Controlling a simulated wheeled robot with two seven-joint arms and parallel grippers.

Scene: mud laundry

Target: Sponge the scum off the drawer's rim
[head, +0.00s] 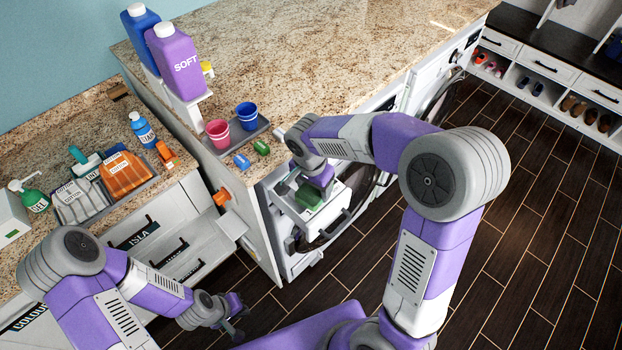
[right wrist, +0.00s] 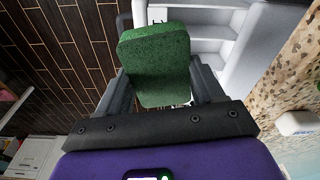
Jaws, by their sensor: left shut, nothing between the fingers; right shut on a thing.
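The white detergent drawer (head: 332,211) is pulled out from the front of the washing machine below the granite counter. Its pale, stepped compartments show in the right wrist view (right wrist: 212,32). My right gripper (head: 318,184) is shut on a green sponge (head: 308,197) and holds it over the drawer. The sponge (right wrist: 154,60) sits between both fingers in the right wrist view. It hides part of the drawer's rim, and I cannot make out the scum clearly. My left gripper (head: 236,322) is shut and empty, low in front of the left cabinet, far from the drawer.
On the counter (head: 300,70) stand detergent bottles (head: 177,62) and a tray (head: 236,142) with pink and blue cups. The lower left counter holds folded cloths (head: 123,173), a spray bottle and small bottles. An open round machine door (head: 437,97) stands right. The dark floor (head: 540,220) is clear.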

